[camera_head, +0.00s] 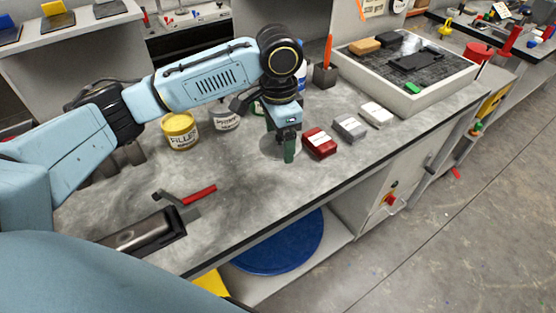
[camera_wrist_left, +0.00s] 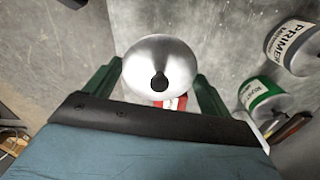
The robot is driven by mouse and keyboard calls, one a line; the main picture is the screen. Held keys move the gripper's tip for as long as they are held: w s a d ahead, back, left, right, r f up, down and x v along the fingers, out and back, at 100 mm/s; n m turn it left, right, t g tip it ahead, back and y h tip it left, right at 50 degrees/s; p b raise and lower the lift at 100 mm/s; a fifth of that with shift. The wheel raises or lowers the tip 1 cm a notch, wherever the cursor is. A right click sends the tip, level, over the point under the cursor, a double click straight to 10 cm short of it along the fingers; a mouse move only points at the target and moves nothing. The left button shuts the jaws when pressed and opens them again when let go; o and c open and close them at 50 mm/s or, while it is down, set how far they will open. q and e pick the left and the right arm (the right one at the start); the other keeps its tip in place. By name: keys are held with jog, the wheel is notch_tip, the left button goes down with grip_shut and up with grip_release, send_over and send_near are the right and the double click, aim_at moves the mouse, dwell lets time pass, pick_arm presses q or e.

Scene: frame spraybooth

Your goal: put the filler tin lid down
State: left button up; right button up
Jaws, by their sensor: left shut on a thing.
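The filler tin lid is a round, shiny silver disc (camera_wrist_left: 160,68) between the two green fingers of my left gripper (camera_wrist_left: 158,88) in the wrist view. In the head view the lid (camera_head: 270,147) shows as a grey disc at my left gripper (camera_head: 289,150), low over the bench top; I cannot tell whether it touches the bench. The left gripper is shut on the lid. The yellow filler tin (camera_head: 181,132) stands upright on the bench, left of the gripper, with no lid on it. My right gripper is not in view.
Red (camera_head: 319,143), grey (camera_head: 350,127) and white (camera_head: 376,114) blocks lie right of the gripper. A white-labelled tin (camera_head: 226,118) stands behind. A red-handled tool (camera_head: 150,230) lies front left. A walled tray (camera_head: 450,75) is back right. The bench between tool and gripper is clear.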

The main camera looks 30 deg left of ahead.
aim_at(277, 164)
pick_arm(q)
jog(key=shift+w+a+f+m, duration=0.15)
jog(key=shift+w+m, duration=0.3)
jog(key=shift+m, duration=0.55)
jog(key=shift+w+a+m, duration=0.15)
jog(key=shift+w+m, duration=0.2)
jog(key=shift+m, duration=0.55)
jog(key=m, duration=0.1)
jog(key=w+m, duration=0.1)
jog(key=m, duration=0.1)
jog(key=a+m+p, duration=0.1)
jog(key=m, duration=0.1)
jog(key=shift+w+f, duration=0.2)
jog(key=shift+w, duration=0.05)
jog(key=m, duration=0.3)
jog(key=shift+w+a+f, duration=0.15)
jog(key=shift+w+a, duration=0.2)
jog(key=shift+w, duration=0.05)
jog(key=shift+m, duration=0.8)
notch_tip(277, 164, down, 10)
jog(key=shift+w+a+f, duration=0.15)
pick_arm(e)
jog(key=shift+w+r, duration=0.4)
pick_arm(q)
jog(key=o, duration=0.9)
jog(key=shift+f, duration=0.15)
jog(key=shift+c, duration=0.2)
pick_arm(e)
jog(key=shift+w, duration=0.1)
